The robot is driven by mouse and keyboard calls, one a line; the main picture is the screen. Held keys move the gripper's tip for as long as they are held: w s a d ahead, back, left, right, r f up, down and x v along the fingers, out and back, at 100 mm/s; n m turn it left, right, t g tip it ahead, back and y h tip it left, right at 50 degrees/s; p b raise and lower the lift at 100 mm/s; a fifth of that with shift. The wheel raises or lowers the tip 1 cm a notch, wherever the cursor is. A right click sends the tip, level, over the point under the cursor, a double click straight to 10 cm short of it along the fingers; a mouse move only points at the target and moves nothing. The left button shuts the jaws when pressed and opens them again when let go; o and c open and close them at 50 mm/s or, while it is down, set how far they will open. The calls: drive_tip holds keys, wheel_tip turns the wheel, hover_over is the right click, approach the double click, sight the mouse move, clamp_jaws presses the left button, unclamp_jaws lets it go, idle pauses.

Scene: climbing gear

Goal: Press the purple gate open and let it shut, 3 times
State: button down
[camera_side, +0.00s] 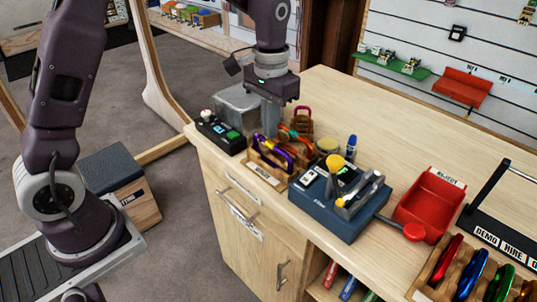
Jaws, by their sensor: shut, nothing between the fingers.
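A purple carabiner (288,164) stands in a small wooden holder (264,172) with a label on its front, near the counter's front edge. Its gate is too small here to tell whether it is open or shut. My gripper (270,127) points down above and just behind the purple carabiner. Its fingers are shut with nothing between them. I cannot tell whether the fingertips touch the carabiner. Orange and green gear sits close behind the purple one and partly overlaps it.
A black box (221,132) and a clear bin (238,102) stand to the left. A blue test device (337,207) with a yellow knob stands to the right, then a red tray (430,205). A rack of coloured carabiners (472,272) is at lower right. The back counter is clear.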

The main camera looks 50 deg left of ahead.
sight(270, 142)
drive_tip(key=shift+f, duration=0.1)
drive_tip(key=shift+f, duration=1.2)
drive_tip(key=shift+r, duration=3.5)
drive_tip(key=shift+f, duration=2.25)
drive_tip(key=shift+f, duration=0.1)
